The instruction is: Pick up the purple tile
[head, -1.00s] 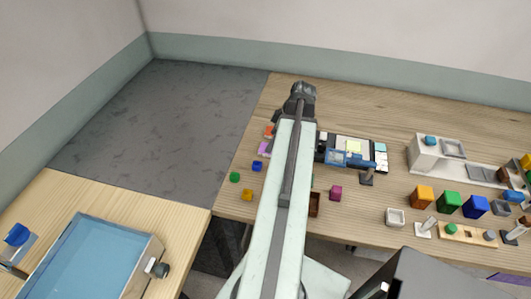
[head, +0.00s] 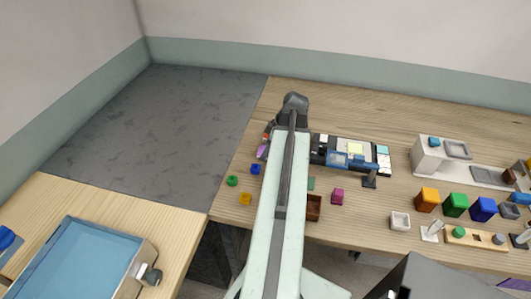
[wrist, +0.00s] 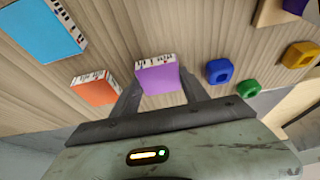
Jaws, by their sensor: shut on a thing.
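The purple tile (wrist: 158,78) is between the two fingers of my gripper (wrist: 160,90) in the wrist view. It has a printed pale edge and a plain purple face. In the head view the purple tile (head: 262,151) shows just left of my arm, near the left edge of the wooden table. My gripper is shut on the tile. In the head view my arm hides most of the gripper. Whether the tile is clear of the table is hard to tell.
In the wrist view an orange tile (wrist: 95,89) lies left of the gripper and a light-blue tile (wrist: 45,30) farther left. Blue (wrist: 219,71), green (wrist: 248,88) and yellow (wrist: 300,55) pieces lie right. A device (head: 350,155) stands right of my arm in the head view.

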